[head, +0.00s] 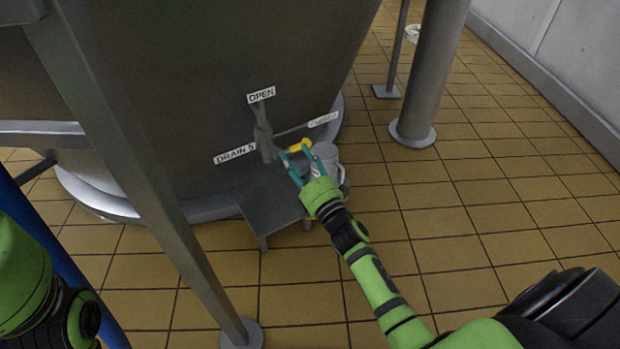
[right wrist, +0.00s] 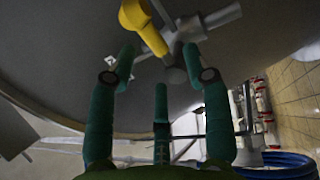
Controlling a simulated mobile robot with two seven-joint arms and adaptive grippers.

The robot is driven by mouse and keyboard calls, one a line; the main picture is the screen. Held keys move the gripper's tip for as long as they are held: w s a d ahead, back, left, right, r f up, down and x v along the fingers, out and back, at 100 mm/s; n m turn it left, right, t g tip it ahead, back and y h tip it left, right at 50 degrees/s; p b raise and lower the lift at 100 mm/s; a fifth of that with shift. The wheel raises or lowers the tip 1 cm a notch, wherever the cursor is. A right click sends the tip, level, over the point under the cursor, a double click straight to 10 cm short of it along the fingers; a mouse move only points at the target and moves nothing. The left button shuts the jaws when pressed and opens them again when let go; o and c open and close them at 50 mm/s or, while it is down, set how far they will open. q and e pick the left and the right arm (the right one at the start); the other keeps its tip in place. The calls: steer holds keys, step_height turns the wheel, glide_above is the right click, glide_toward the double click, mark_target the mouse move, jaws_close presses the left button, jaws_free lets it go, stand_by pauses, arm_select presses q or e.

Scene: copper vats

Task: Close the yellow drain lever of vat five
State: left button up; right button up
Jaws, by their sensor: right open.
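The yellow drain lever (head: 300,145) is on the front of the large grey vat (head: 200,100), beside the "DRAIN 5" label (head: 235,153). An "OPEN" label (head: 261,94) is above it and a partly legible label (head: 323,119), seemingly "CLOSED", is to the right. My right gripper (head: 294,157) is open at the lever. In the right wrist view the yellow lever (right wrist: 143,25) with its rounded end lies just past the spread teal fingers (right wrist: 160,66), its lower end near the gap between the fingertips. Contact cannot be told. My left gripper is out of view.
A grey metal step (head: 275,205) and a grey jug-like vessel (head: 328,157) stand below the valve. A slanting metal post (head: 150,180) crosses the left side. A round column (head: 425,80) stands at right. Tiled floor (head: 480,210) is clear at right.

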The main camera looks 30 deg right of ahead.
steer(key=v, duration=0.7)
steer(key=shift+s, duration=0.45)
steer(key=shift+f, duration=0.1)
